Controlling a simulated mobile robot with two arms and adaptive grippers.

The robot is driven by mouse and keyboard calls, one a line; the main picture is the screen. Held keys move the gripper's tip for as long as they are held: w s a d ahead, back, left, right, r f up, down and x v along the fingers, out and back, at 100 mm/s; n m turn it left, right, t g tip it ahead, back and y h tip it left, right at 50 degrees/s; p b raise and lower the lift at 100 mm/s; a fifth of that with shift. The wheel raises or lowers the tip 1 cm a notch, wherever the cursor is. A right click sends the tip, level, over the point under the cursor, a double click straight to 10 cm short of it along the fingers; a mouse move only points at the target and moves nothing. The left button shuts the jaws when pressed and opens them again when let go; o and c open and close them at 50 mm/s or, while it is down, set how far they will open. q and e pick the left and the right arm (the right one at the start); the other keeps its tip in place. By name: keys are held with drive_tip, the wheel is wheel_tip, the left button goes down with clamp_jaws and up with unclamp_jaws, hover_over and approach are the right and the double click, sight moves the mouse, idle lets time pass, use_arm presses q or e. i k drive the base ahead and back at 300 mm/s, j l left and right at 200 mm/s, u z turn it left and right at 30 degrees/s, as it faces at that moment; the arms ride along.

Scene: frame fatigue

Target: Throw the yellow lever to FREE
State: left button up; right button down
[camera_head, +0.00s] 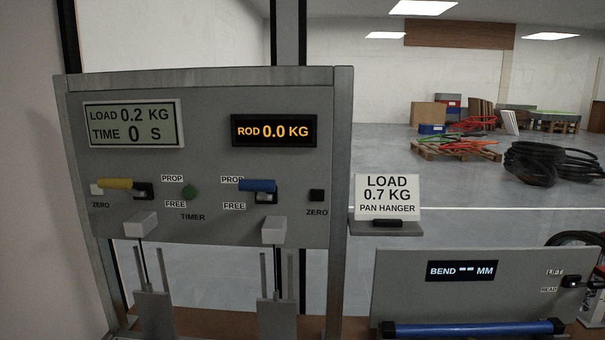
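The yellow lever (116,184) is on the left of the grey panel (230,215), with its handle about level and pointing left from a dark pivot. Its handle end is close to the white ZERO button (97,189). PROP (172,178) and FREE (175,204) labels are to the right of its pivot, PROP above FREE. The lever is nearer the height of PROP. A blue lever (257,185) with its own PROP and FREE labels is on the right of the panel. Neither of my grippers shows.
A load card (387,197) reads 0.7 KG PAN HANGER. A BEND unit (480,300) with a blue bar stands at lower right. Pallets and black coils lie far behind.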

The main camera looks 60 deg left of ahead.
sight(125, 184)
drive_tip(key=u, duration=2.9)
